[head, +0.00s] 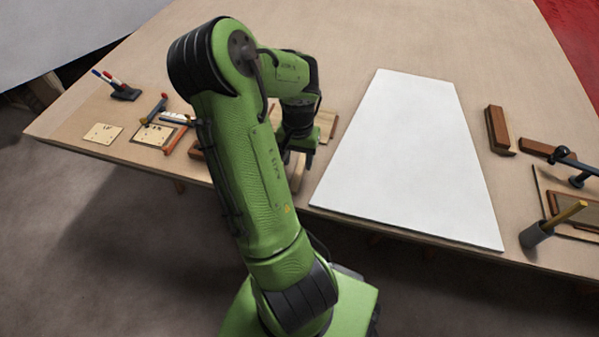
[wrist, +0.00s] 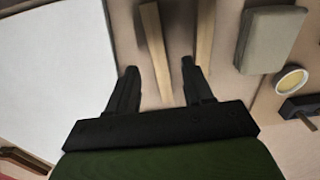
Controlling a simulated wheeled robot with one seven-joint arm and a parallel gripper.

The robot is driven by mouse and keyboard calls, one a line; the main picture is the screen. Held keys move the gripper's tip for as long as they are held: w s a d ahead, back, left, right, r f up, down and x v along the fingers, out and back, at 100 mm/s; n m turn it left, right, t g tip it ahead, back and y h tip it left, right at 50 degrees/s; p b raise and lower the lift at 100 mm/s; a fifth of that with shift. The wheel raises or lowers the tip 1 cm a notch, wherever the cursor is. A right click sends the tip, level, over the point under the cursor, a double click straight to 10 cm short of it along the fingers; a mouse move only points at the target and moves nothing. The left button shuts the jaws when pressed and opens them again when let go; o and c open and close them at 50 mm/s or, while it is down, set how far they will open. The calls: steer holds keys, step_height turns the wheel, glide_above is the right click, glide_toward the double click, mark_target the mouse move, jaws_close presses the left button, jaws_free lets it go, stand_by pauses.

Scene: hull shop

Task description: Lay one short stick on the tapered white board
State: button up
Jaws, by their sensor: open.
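The tapered white board (head: 410,150) lies flat on the table, right of my arm in the head view. It fills the left side of the wrist view (wrist: 50,75). My gripper (wrist: 159,70) is open and empty, over the table just left of the board in the head view (head: 297,160). In the wrist view one wooden stick (wrist: 154,45) lies between the fingers' lines, its near end in the gap. A second stick (wrist: 205,30) lies to its right, running toward the right fingertip. My arm hides much of the sticks in the head view.
In the wrist view a grey-green block (wrist: 268,40) and a round yellow-topped item (wrist: 291,80) lie right of the sticks. In the head view, tools and cards (head: 103,133) lie at left. Brown blocks (head: 498,130) and a cup with a yellow stick (head: 536,234) stand right of the board.

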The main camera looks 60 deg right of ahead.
mark_target(299, 170)
steer(key=f, duration=0.2)
steer(key=f+b, duration=0.1)
steer(key=f, duration=0.1)
steer(key=shift+d+f, duration=0.2)
steer(key=shift+f, duration=0.05)
steer(key=shift+r, duration=0.1)
jaws_close()
step_height(299, 170, up, 10)
steer(key=p, duration=0.3)
